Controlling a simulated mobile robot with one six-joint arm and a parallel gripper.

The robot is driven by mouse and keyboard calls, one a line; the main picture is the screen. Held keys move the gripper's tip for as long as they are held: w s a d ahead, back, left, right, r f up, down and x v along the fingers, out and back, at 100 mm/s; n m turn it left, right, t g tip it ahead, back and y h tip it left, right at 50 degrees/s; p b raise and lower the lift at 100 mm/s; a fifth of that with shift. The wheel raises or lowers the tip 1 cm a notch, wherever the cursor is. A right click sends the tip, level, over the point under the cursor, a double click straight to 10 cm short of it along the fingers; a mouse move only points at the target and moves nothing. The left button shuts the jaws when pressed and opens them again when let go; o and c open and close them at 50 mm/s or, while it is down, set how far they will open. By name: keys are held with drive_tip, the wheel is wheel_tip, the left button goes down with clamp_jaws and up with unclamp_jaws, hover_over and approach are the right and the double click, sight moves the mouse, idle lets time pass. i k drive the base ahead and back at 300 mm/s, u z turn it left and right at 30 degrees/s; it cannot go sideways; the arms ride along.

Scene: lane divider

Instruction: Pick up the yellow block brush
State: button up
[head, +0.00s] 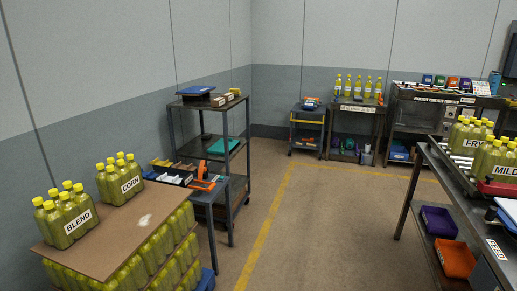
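I cannot make out the yellow block brush for certain. Small tan and yellowish items (227,97) lie on the top of the dark metal shelf rack (208,104) at left centre, right of a blue flat-topped object (195,90). They are too small to tell whether one is a brush. My gripper is not in view.
A pallet stack of yellow-green bottles with a cardboard sheet (120,235) fills the lower left. An orange tool (203,180) sits on a low table beside the rack. A metal bench (425,175) stands at right. The floor between (320,220) is clear, with yellow lines.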

sight(237, 92)
drive_tip(key=u, duration=0.1)
drive_tip(key=i, duration=1.65)
drive_tip(key=u, duration=0.25)
drive_tip(key=i, duration=1.15)
drive_tip(key=z, duration=3.95)
drive_tip(key=i, duration=0.1)
drive_tip(key=u, duration=2.55)
